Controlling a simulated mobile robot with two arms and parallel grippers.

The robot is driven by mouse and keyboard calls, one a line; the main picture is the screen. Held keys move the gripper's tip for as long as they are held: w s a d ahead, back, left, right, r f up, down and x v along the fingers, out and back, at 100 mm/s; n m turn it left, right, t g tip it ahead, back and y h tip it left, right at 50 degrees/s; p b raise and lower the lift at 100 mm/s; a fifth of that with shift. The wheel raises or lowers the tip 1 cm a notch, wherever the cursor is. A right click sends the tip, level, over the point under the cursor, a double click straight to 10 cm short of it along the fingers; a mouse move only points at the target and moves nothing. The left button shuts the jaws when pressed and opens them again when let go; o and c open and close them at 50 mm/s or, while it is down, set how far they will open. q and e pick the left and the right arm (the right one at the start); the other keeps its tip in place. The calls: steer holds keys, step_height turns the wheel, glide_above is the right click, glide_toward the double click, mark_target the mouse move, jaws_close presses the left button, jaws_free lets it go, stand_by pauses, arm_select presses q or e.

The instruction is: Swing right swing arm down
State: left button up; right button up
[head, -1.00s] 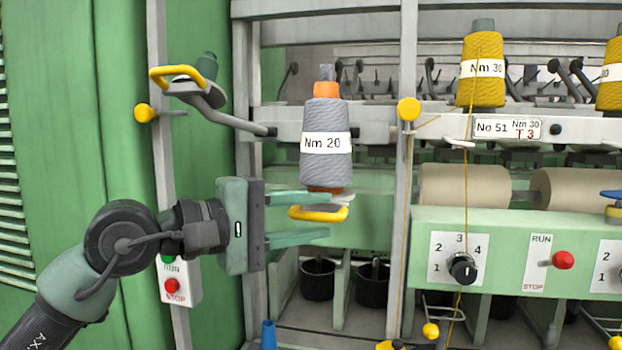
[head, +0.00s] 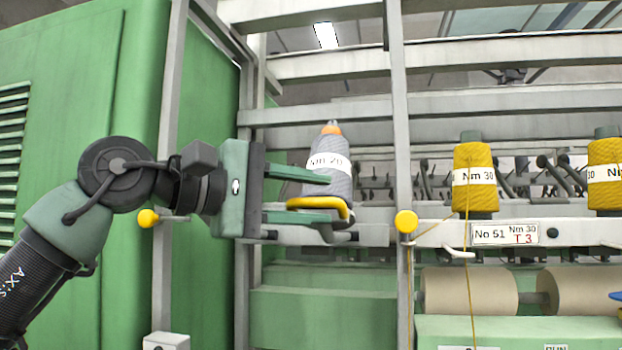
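The right swing arm's yellow handle (head: 344,206) shows at the middle left, under the grey yarn cone marked Nm 20 (head: 337,183), which leans slightly. The arm's lower part lies partly behind my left gripper (head: 330,196). The gripper points right, with its green fingers spread wide. One finger crosses in front of the cone above the handle; the other passes at or just below the handle. I cannot tell whether they touch it. The other swing arm is not visible; my wrist covers the area near it. My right gripper is not in view.
Grey posts stand on both sides of the cone, each with a yellow knob: left (head: 148,218) and right (head: 406,221). A white rail (head: 300,234) runs behind. Yellow Nm 30 cones (head: 474,196) stand to the right. A green cabinet (head: 70,110) fills the left.

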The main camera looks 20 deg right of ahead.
arm_select(q)
steer(key=shift+r, duration=1.05)
steer(key=shift+w+a, duration=0.1)
steer(key=shift+a+r, duration=0.15)
steer(key=shift+a, duration=0.35)
steer(key=s+a+r, duration=0.1)
steer(key=a, duration=0.6)
steer(key=shift+s+a+r, duration=0.2)
steer(key=shift+s+r, duration=0.05)
